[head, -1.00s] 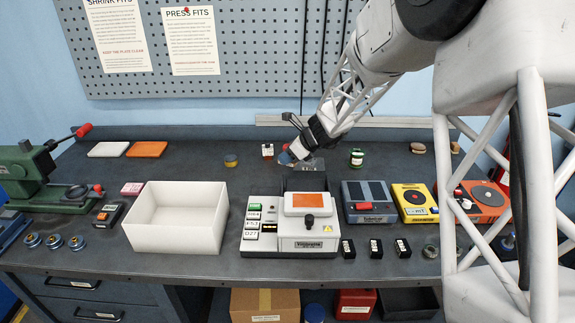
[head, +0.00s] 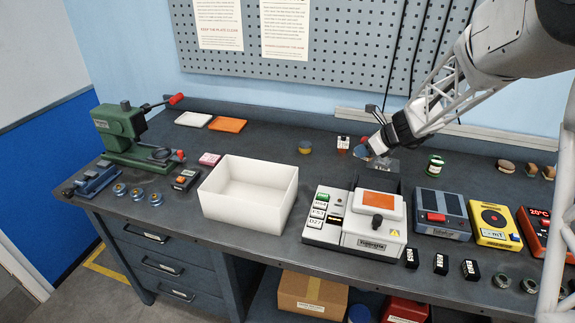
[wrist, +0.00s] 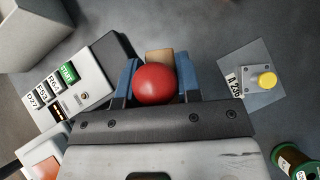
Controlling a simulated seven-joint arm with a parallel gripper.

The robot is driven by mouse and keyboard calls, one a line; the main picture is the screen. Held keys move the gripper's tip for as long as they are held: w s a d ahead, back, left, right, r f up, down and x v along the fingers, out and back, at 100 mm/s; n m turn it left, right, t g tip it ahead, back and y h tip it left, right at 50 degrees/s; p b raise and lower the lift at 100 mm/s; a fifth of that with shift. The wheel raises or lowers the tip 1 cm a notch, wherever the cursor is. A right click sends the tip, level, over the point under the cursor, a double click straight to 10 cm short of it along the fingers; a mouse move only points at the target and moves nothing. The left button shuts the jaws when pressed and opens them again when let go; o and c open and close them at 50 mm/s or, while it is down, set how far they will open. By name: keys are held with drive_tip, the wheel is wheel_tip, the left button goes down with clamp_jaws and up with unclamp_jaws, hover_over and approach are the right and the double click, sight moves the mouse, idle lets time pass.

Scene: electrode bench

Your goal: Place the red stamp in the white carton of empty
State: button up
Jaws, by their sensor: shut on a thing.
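The red stamp (wrist: 156,84) shows in the wrist view as a round red knob between my gripper's (wrist: 157,80) two blue fingers, with a tan block just beyond it. My gripper is shut on it. In the head view my gripper (head: 370,152) is low over the back of the bench, behind the white press-like device, and the stamp is mostly hidden there. The white carton (head: 240,212) stands open on the bench, left of that device. The visible part of its inside is empty. Its corner (wrist: 25,30) shows at the wrist view's upper left.
The white device (head: 370,240) stands between the carton and a grey-blue box (head: 440,222). A small bottle (head: 343,145) is just left of my gripper; a green spool (head: 435,165) is to its right. A pink block (head: 210,159) lies behind the carton. The bench behind the carton is mostly clear.

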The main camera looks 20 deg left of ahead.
drive_tip(key=shift+r, duration=0.65)
wheel_tip(320, 180, up, 4)
drive_tip(key=shift+r, duration=0.1)
drive_tip(key=s+a+n+g, duration=0.25)
drive_tip(key=s+a, duration=0.45)
drive_tip(key=a, duration=0.4)
drive_tip(key=s+a+n+g, duration=0.25)
drive_tip(key=s+a, duration=0.45)
drive_tip(key=a, duration=0.5)
drive_tip(key=s+a+n+g, duration=0.2)
drive_tip(key=s+a+n, duration=0.2)
drive_tip(key=s+a, duration=0.5)
drive_tip(key=shift+w+a+f, duration=0.35)
drive_tip(key=shift+a+f, duration=0.05)
drive_tip(key=shift+f, duration=0.4)
drive_tip(key=shift+w+a+f, duration=0.3)
drive_tip(key=shift+a+f, duration=0.05)
drive_tip(key=shift+f, duration=0.45)
drive_tip(key=shift+w+a+f, duration=0.35)
drive_tip(key=shift+a+f, duration=0.05)
drive_tip(key=shift+f, duration=0.4)
drive_tip(key=shift+f, duration=3.15)
